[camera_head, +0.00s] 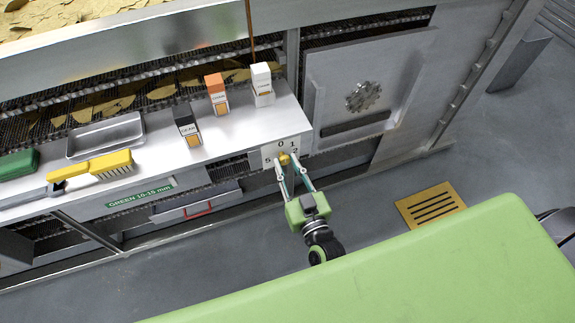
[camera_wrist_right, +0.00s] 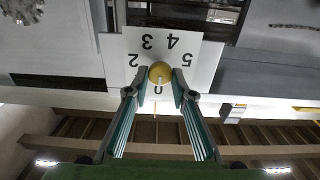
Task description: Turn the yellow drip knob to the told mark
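The yellow drip knob (camera_head: 285,159) sits on a white dial plate (camera_head: 268,153) on the front of the metal counter. In the right wrist view the knob (camera_wrist_right: 160,73) shows in front of the plate (camera_wrist_right: 205,65), whose numbers appear upside down. A pale line on the knob points at 0; 2, 3, 4 and 5 are readable there, and 1 is hidden behind a finger. My right gripper (camera_head: 285,162) has one finger on each side of the knob. The fingertips (camera_wrist_right: 160,78) are very close to it; I cannot tell whether they press on it. My left gripper is not in view.
On the counter stand a white carton (camera_head: 262,84), an orange carton (camera_head: 217,94), a dark carton (camera_head: 187,126), a metal tray (camera_head: 106,137) and a yellow brush (camera_head: 92,170). A yellow floor grate (camera_head: 431,204) lies at the right. A green surface (camera_head: 400,275) fills the lower right.

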